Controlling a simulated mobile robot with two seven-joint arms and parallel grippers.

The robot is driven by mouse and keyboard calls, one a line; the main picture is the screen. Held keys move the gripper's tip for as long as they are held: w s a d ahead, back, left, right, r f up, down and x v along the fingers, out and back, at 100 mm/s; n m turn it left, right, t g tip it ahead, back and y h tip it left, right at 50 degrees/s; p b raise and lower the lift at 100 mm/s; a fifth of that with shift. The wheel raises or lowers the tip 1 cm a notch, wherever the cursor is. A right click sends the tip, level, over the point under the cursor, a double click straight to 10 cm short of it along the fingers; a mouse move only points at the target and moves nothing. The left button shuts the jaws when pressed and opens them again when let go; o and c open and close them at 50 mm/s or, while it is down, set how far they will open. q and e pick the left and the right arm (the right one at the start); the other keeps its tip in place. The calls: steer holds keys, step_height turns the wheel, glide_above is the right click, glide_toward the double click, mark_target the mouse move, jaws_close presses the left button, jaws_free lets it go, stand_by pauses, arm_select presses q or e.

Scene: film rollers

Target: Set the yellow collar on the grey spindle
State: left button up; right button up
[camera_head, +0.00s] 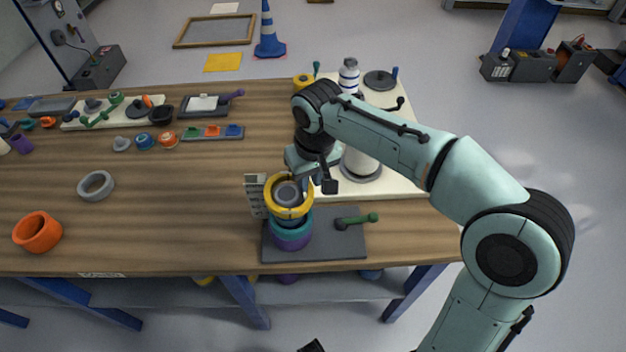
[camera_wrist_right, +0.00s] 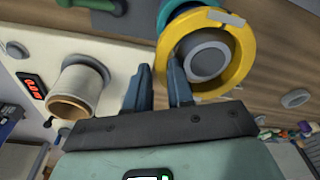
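The yellow collar (camera_head: 271,205) is around the top of the grey spindle (camera_head: 287,193), with a grey band showing between it and a teal ring (camera_head: 277,228) below. In the right wrist view the collar (camera_wrist_right: 243,62) surrounds the spindle's round grey end (camera_wrist_right: 207,61). My right gripper (camera_head: 307,181) is at the collar's far right side. My left gripper is not in view.
The spindle stands on a dark plate (camera_head: 335,247) with a green-handled lever (camera_head: 357,219). A grey ring (camera_head: 95,186) and an orange ring (camera_head: 37,232) lie at left on the bench. The bench middle is clear.

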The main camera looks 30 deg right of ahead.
steer(key=shift+a+r+g+p, duration=0.15)
steer(key=shift+r+g+p, duration=0.5)
steer(key=shift+r, duration=0.15)
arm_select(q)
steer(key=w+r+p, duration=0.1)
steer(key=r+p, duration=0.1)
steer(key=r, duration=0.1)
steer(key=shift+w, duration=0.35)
arm_select(e)
step_height(320, 180, up, 12)
steer(key=s+t, duration=0.1)
steer(key=s, duration=0.1)
steer(key=shift+f, duration=0.2)
